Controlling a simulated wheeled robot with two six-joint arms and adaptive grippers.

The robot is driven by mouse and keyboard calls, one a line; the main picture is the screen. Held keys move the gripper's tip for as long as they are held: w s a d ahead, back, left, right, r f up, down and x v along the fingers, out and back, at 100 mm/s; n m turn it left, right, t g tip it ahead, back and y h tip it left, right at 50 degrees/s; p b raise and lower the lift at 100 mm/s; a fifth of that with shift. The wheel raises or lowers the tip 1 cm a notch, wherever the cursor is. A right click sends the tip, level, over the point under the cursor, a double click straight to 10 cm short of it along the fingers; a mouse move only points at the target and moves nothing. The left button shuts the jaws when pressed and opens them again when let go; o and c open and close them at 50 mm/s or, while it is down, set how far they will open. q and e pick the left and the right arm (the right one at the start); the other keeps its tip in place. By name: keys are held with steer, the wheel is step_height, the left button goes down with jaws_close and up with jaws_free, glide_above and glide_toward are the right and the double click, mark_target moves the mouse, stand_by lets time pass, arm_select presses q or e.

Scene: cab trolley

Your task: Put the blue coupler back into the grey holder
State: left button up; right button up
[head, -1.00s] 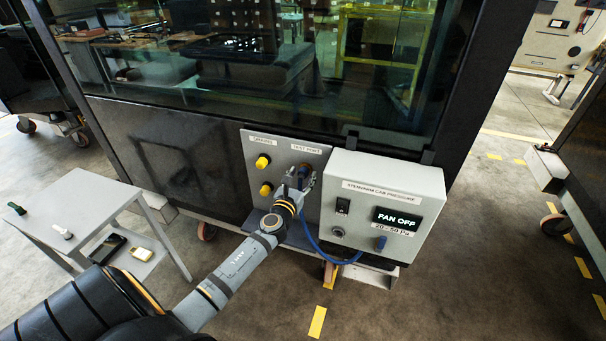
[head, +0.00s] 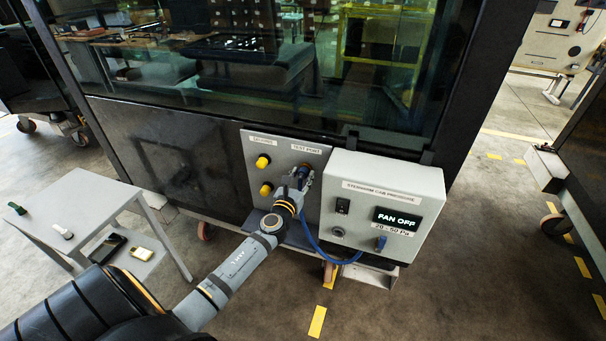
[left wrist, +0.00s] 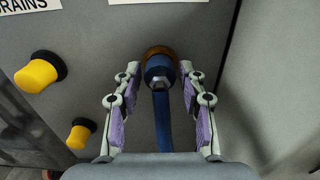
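The blue coupler (left wrist: 158,70) sits at the brass test port (left wrist: 157,52) on the grey panel (head: 300,154), with a blue hose (left wrist: 162,125) running down from it. My left gripper (head: 300,174) is at the port. In the left wrist view its purple-padded fingers (left wrist: 160,88) stand open on both sides of the coupler, with gaps to it. In the head view the gripper largely hides the coupler. The grey control box (head: 387,178) carries a round grey ring fitting (head: 337,232) and a small blue part (head: 381,243); I cannot tell which is the holder. My right gripper is out of view.
Two yellow caps (head: 262,162) (head: 266,189) are left of the port. The hose hangs in a loop towards the box's underside. A grey side table (head: 90,205) with small items stands at left. Floor in front of the box is clear.

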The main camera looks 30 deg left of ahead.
mark_target(301, 179)
arm_select(q)
jaws_close()
steer(key=shift+s, duration=0.15)
steer(key=shift+s+f, duration=0.1)
steer(key=shift+f, duration=0.05)
steer(key=shift+s+d, duration=0.2)
steer(key=shift+s, duration=0.45)
steer(key=shift+v, duration=2.1)
